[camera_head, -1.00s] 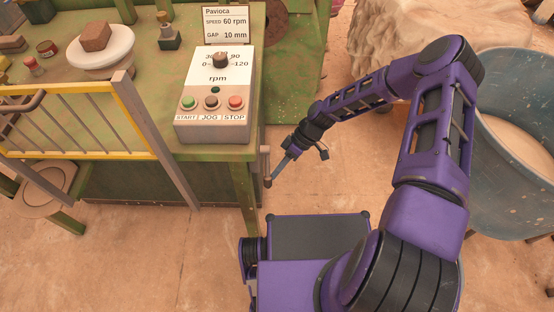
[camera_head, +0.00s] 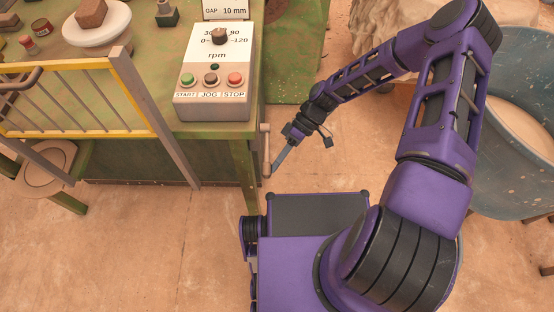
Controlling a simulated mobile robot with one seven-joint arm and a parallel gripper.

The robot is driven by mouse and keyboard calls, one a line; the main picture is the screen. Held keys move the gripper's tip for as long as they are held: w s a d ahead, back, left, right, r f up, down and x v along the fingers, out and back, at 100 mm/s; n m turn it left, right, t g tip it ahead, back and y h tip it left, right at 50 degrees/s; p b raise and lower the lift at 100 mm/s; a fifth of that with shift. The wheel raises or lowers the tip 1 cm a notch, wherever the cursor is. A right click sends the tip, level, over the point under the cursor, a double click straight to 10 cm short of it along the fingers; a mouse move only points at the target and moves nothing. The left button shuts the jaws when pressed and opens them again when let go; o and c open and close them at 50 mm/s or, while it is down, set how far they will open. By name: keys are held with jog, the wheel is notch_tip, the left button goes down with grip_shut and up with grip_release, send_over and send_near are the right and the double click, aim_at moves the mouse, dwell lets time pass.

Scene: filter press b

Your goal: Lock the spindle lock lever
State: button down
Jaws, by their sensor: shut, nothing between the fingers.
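The spindle lock lever (camera_head: 265,146) looks like the small grey-brown bar on the right side of the green bench, beside its front right leg. It points roughly downward in the head view. My gripper (camera_head: 276,169) is shut and empty, its thin grey fingers pointing down and left at the lever's lower end. The fingertips are at or just beside the lever; I cannot tell whether they touch it. The lever's mounting on the bench side is small and partly unclear.
A control box (camera_head: 214,75) with a dial and START, JOG and STOP buttons stands on the bench (camera_head: 150,110). A yellow-framed guard (camera_head: 75,133) is at left, above a stool (camera_head: 48,168). A blue tub (camera_head: 500,185) stands at right. Floor below the bench is clear.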

jog(key=shift+s+r, duration=0.25)
jog(key=shift+r, duration=0.15)
jog(key=shift+s+a+r, duration=0.1)
jog(key=shift+r, duration=0.1)
dwell(0.6)
dwell(0.5)
